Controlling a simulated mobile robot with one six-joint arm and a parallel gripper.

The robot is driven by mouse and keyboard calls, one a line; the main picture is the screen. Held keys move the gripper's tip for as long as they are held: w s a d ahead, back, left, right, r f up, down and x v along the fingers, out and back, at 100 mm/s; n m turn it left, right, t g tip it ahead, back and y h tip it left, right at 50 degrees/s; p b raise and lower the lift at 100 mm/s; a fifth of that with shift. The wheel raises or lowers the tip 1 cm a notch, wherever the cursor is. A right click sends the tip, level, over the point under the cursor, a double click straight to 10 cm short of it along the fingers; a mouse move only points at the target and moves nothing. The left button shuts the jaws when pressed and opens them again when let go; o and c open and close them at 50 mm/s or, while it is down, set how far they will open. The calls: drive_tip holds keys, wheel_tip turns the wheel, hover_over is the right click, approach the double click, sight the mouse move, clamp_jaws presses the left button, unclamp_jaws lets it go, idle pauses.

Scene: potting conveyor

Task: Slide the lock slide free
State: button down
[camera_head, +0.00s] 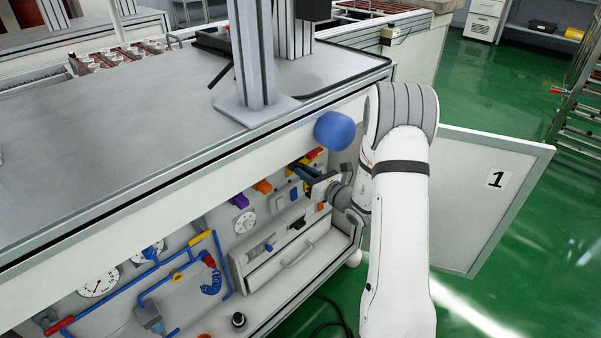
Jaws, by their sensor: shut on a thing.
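My gripper (315,183) reaches in from the right to the equipment panel (216,219) under the bench top. Its jaws are shut on a small part at the panel's right end, beside dark and blue pieces. The held part is mostly hidden by the jaws and too small to make out. It is at the place of the lock slide, but I cannot tell its shape or how far it sits along its track. A red and yellow piece (313,155) is just above the gripper.
Below is a drawer (290,262) with a handle. An open door (492,205) marked 1 stands at the right. The bench top (120,125) overhangs the panel.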

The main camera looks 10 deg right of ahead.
drive_tip(key=shift+s+a+f, duration=0.1)
drive_tip(key=shift+s+a, duration=0.05)
drive_tip(key=shift+a, duration=0.15)
drive_tip(key=c, duration=1.6)
unclamp_jaws()
drive_tip(key=o, duration=0.3)
drive_tip(key=shift+d, duration=0.1)
drive_tip(key=p+v, duration=0.2)
drive_tip(key=v, duration=0.5)
drive_tip(key=shift+s+d, duration=0.2)
drive_tip(key=shift+s, duration=0.15)
